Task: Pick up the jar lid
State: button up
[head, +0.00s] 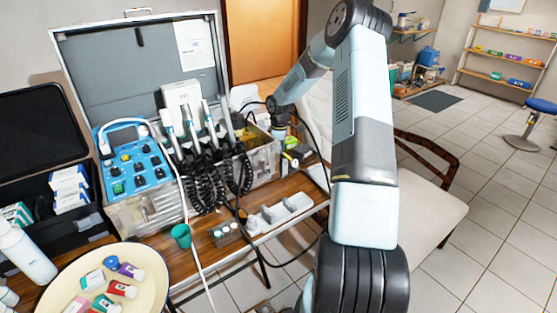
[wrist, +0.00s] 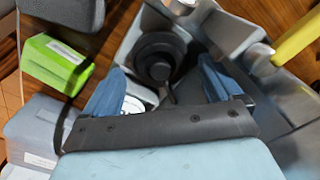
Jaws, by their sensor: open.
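In the wrist view a dark round piece with a raised knob (wrist: 158,58) lies between my fingers, inside a pale grey holder (wrist: 128,45). It looks like the jar lid, but I cannot be sure. My gripper (wrist: 163,74) is open, with one blue finger on each side of the dark piece and nothing visibly held. A small white round part shows beside the left finger. In the head view my gripper is at the right end of the dental case, small and partly hidden, and I cannot make out the lid there.
A green box (wrist: 55,62) lies left of my gripper, and a yellow bar (wrist: 298,38) is at the upper right. The open dental case (head: 145,205) with blue panel and coiled hoses stands on the wooden table. A cream tray (head: 150,270) holds several small bottles. A chair stands right.

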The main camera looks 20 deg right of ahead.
notch_tip(320, 180, down, 3)
jog(key=shift+r, duration=0.15)
jog(key=c, duration=0.8)
notch_tip(320, 180, up, 18)
dwell(0.5)
